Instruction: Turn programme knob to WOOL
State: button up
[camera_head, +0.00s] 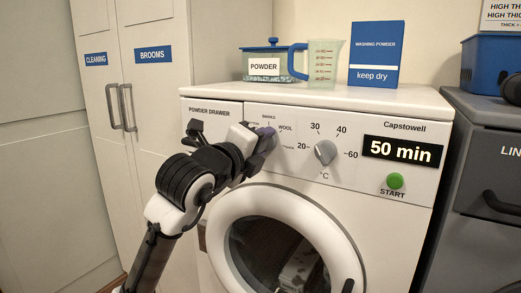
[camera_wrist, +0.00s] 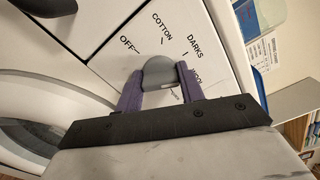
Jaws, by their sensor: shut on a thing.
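The programme knob (camera_wrist: 158,71) is a grey rounded knob on the washing machine's white front panel. In the wrist view, the labels OFF, COTTON and DARKS run around it, with WOOL (camera_wrist: 195,75) partly hidden by a finger. My gripper (camera_wrist: 158,84) is shut on the knob, one purple finger on each side of it. In the head view, my gripper (camera_head: 268,139) covers most of the knob, with WOOL (camera_head: 286,128) readable at its upper right. Where the knob's pointer sits cannot be told.
The temperature knob (camera_head: 325,152) is right of my gripper, then the 50 min display (camera_head: 401,151) and green START button (camera_head: 395,181). The round door (camera_head: 220,235) is below. A powder box (camera_head: 264,68), measuring jug (camera_head: 322,62) and washing powder packet (camera_head: 376,52) stand on top.

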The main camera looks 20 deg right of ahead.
jog(key=m, duration=0.4)
jog(key=shift+m+b, duration=0.4)
dwell(0.4)
jog(key=o, duration=1)
jog(key=v, duration=1.4)
jog(key=shift+d, duration=0.1)
